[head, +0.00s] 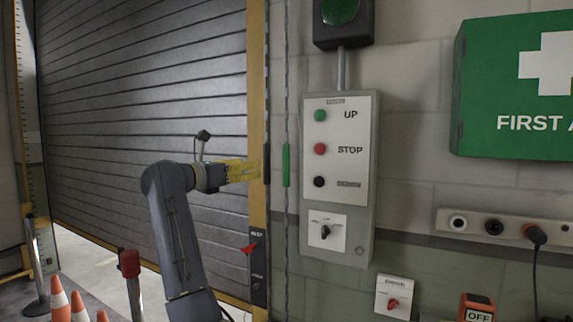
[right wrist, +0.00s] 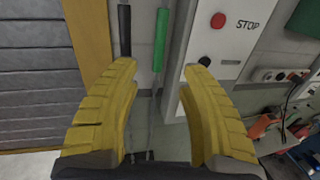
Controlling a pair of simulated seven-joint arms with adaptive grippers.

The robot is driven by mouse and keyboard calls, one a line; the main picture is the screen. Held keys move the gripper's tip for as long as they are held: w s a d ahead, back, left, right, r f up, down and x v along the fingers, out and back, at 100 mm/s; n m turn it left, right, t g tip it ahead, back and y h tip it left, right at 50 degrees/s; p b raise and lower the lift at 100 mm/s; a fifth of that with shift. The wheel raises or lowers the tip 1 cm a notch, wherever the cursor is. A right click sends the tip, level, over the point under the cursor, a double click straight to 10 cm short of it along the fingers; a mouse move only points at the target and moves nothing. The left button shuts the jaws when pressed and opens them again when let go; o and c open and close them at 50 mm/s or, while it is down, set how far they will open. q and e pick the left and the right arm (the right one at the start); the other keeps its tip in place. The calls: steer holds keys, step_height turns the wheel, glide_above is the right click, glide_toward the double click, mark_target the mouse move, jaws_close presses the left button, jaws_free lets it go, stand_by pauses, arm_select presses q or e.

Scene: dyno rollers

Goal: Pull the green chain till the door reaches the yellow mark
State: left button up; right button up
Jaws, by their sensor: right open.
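The green chain grip (head: 286,165) hangs on a thin chain on the wall between the door frame and the control box. A black grip (head: 267,163) hangs just left of it. In the right wrist view the green grip (right wrist: 160,40) and the black grip (right wrist: 125,30) lie ahead, between and beyond my fingertips. My right gripper (head: 256,170) is open and empty, left of the green grip in the head view. The grey slatted roller door (head: 140,100) stands partly raised, with a gap under it. I cannot make out the yellow mark for certain. My left gripper is not in view.
A control box (head: 338,180) with UP and STOP buttons is right of the chains. Orange cones (head: 60,300) and a red-topped post (head: 130,265) stand low left. A first aid cabinet (head: 515,85) hangs right.

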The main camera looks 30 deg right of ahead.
mark_target(284, 163)
steer(key=x, duration=1.7)
steer(key=shift+d+f, duration=0.2)
steer(key=shift+f, duration=0.1)
steer(key=shift+c, duration=0.5)
jaws_close()
